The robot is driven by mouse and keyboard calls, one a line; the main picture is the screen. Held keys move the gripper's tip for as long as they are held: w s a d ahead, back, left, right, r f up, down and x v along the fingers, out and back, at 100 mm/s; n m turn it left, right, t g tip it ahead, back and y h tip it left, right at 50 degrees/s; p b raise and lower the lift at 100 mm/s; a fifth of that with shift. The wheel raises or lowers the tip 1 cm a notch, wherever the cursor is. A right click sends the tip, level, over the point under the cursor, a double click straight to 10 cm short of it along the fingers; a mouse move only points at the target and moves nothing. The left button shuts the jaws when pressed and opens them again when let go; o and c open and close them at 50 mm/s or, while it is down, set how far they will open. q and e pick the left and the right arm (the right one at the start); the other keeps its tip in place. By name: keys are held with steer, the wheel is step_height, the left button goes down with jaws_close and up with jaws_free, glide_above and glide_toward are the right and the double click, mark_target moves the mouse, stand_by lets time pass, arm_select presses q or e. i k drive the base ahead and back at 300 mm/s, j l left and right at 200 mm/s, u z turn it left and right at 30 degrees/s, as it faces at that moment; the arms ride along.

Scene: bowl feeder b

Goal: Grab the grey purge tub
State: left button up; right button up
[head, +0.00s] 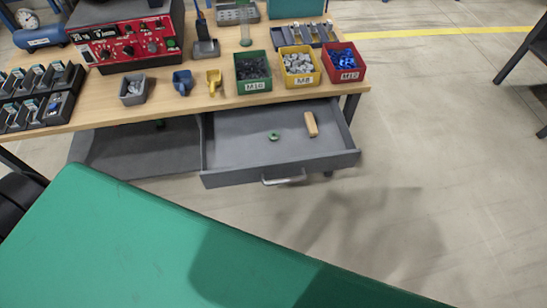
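A small grey tub (133,90) stands on the wooden bench top near its front edge, left of a small blue scoop-like holder (182,82). It is the only small grey open tub I see on the bench, and it seems to hold something light grey, too small to tell. Neither of my grippers is in the head view, so nothing shows whether they are open or shut.
A red control unit (124,40) stands behind the tub. Black trays (62,105) are to its left; a yellow holder (214,80) and green, yellow and red bins are to its right. An open grey drawer (235,155) juts out below. A green surface (130,240) fills the foreground.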

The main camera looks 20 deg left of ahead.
mark_target(132, 91)
steer(key=u, duration=1.75)
